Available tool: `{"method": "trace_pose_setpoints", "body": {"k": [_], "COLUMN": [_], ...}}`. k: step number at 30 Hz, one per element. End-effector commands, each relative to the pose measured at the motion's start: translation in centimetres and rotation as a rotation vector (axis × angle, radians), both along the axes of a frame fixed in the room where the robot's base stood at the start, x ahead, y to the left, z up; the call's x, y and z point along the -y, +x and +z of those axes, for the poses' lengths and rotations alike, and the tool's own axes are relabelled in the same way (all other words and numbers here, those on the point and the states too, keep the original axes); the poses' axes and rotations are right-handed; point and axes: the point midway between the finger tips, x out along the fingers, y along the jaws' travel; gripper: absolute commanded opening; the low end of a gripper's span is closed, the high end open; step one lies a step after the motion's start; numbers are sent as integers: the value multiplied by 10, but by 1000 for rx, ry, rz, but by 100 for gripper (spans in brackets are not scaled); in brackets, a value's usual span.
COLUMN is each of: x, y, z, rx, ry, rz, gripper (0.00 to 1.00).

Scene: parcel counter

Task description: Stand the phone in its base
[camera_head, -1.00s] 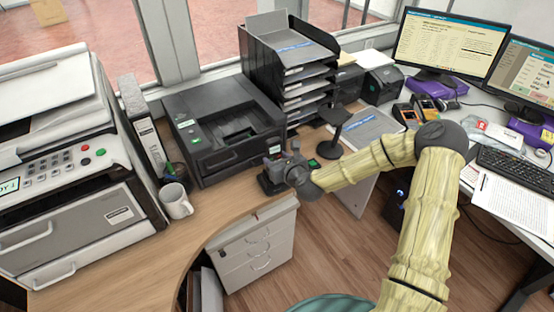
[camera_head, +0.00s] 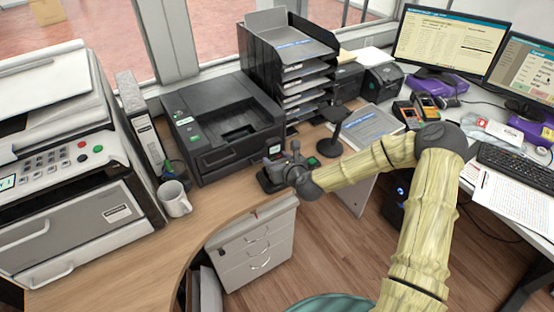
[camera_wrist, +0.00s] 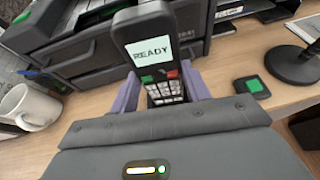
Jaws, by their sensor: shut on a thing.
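The phone (camera_wrist: 153,58) is a dark handset with a lit "READY" screen and a keypad, and it stands roughly upright between my fingers in the wrist view. My gripper (camera_wrist: 160,92) is shut on it, one grey-purple finger on each side. In the head view my gripper (camera_head: 282,165) is low over the counter's front edge, in front of the printer. A black base (camera_head: 268,184) shows just below the gripper there. The phone's lower end is hidden in the wrist view, and I cannot tell whether it is seated in the base.
A black printer (camera_head: 222,125) stands close behind. A small black pad with a green square (camera_head: 313,162) and a round-footed black stand (camera_head: 330,148) are to the right. A white mug (camera_head: 174,199) is to the left. The wooden counter (camera_head: 225,200) between mug and base is clear.

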Motion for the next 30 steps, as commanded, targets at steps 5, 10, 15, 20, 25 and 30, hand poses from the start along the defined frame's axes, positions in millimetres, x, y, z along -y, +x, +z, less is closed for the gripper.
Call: {"method": "trace_pose_setpoints", "body": {"k": [5,10,15,20,25,30], "x": [1,0,0,0,1,0], "y": [-1,-1,-1,-1,-1,-1], "z": [1,1,0,-3,-7,-11], "rx": [0,1,1,1,1,2], "ry": [1,0,0,0,0,-1], "rz": [0,0,0,0,-1,-1], "gripper": [19,19,19,19,19,19]}}
